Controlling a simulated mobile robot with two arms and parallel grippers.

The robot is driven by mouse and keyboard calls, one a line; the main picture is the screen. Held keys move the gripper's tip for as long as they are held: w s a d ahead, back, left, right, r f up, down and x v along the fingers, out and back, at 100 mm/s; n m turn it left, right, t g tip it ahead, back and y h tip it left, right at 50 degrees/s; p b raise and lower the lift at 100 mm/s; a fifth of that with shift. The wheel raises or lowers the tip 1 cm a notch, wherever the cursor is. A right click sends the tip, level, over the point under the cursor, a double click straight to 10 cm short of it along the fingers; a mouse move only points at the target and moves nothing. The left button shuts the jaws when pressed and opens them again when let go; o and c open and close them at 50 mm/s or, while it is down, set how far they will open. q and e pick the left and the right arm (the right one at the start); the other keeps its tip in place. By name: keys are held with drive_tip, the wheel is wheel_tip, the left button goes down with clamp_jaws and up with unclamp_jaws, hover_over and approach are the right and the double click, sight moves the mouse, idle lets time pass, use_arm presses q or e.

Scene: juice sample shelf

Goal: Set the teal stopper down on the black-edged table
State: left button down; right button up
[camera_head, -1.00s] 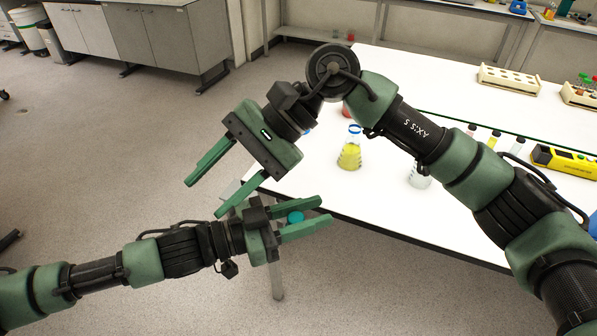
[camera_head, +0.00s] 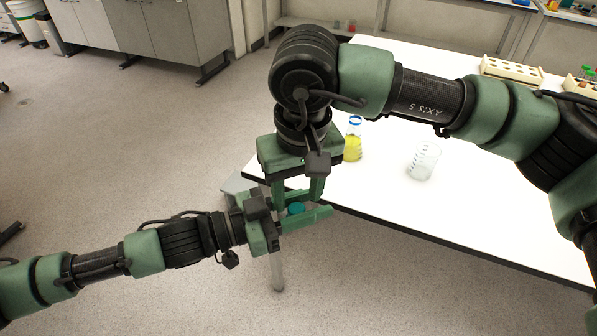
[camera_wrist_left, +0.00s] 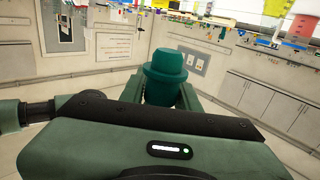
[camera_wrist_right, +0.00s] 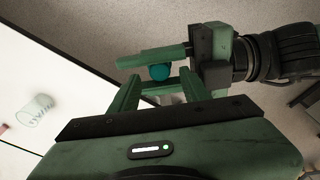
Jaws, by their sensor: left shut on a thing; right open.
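The teal stopper (camera_head: 296,208) is held between the fingers of my left gripper (camera_head: 300,214), off the near left edge of the table. It fills the space between the fingers in the left wrist view (camera_wrist_left: 166,70). My right gripper (camera_head: 298,192) is open and points down at the stopper from above, its fingers close around it. In the right wrist view the stopper (camera_wrist_right: 160,72) lies just beyond the tips of my right gripper (camera_wrist_right: 158,82); I cannot tell if they touch. The white, black-edged table (camera_head: 400,205) is to the right.
A flask of yellow liquid with a blue rim (camera_head: 353,145) and a clear beaker (camera_head: 423,162) stand on the table. A tube rack (camera_head: 511,72) is at the back. The near table top is clear. Open floor lies to the left.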

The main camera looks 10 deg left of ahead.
sight(296, 209)
drive_tip(key=shift+w+a+f, duration=0.1)
drive_tip(key=shift+w+f, duration=0.05)
drive_tip(key=shift+f, duration=1.1)
drive_tip(key=shift+w+a+f, duration=0.1)
drive_tip(key=shift+w+f, duration=0.05)
drive_tip(key=shift+f, duration=1.1)
drive_tip(key=c, duration=0.8)
use_arm(q)
drive_tip(key=c, duration=1.5)
unclamp_jaws()
use_arm(e)
clamp_jaws()
use_arm(q)
drive_tip(key=o, duration=0.6)
drive_tip(key=shift+c, duration=0.2)
